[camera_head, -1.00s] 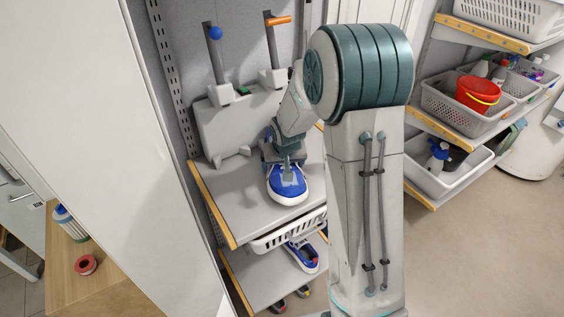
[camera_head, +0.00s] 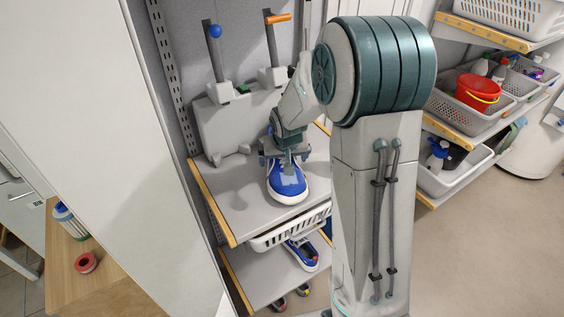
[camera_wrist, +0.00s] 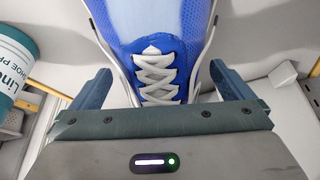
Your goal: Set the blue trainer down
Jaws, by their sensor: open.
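The blue trainer (camera_head: 287,186) has a white sole and rests on the upper grey shelf (camera_head: 232,208), toe toward the front edge. My gripper (camera_head: 284,160) is just above its heel end, jaws spread wider than the shoe. In the wrist view the trainer (camera_wrist: 155,60) shows white laces, and my gripper's fingers (camera_wrist: 153,85) stand open on either side of it, with a gap to each side. The rear of the shoe is hidden by my gripper in the head view.
A second blue shoe (camera_head: 302,253) lies on the lower shelf. A white basket (camera_head: 290,232) hangs under the upper shelf. A labelled tub (camera_wrist: 14,65) is near my gripper.

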